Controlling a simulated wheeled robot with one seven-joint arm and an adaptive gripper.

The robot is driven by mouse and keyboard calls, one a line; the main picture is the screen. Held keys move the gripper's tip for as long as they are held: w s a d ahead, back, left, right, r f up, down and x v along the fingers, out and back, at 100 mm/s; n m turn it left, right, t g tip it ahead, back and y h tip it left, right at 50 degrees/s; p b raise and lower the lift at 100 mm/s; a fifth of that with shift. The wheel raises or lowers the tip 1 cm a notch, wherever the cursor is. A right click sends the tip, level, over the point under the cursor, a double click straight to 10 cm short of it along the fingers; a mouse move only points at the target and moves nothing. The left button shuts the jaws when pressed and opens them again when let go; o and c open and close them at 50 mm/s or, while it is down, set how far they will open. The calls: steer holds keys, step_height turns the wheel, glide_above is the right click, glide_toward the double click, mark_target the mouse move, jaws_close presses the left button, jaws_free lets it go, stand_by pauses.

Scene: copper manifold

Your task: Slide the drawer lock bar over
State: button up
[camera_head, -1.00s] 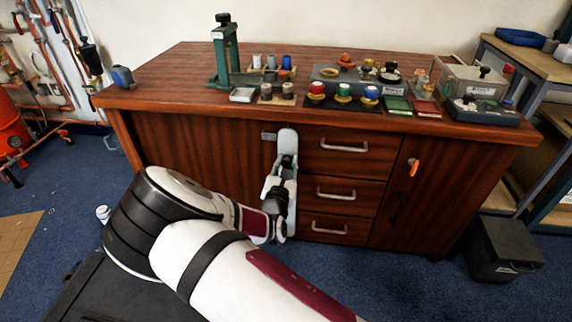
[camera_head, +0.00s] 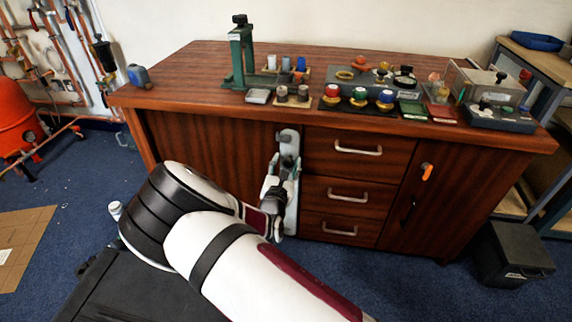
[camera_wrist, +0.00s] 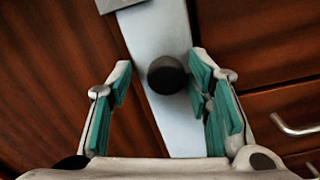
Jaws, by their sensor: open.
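The lock bar is a pale grey upright bar (camera_head: 289,145) on the cabinet front, at the left edge of the drawers. It also shows in the wrist view (camera_wrist: 150,35), running slantwise, with a round black knob (camera_wrist: 167,75) on it. My gripper (camera_wrist: 161,72) is open with its teal-padded fingers on either side of the knob. The right pad is close against the knob; I cannot tell whether it touches. A clear gap lies on the left. In the head view my gripper (camera_head: 278,180) covers the bar's middle. A small grey bracket (camera_wrist: 115,4) sits by the bar's upper end.
The wooden top (camera_head: 190,75) overhangs, carrying a green press (camera_head: 240,60) and several small parts. A black bin (camera_head: 510,255) stands right.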

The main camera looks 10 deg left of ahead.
steer(key=s, duration=1.2)
steer(key=shift+a, duration=0.2)
steer(key=shift+r, duration=0.1)
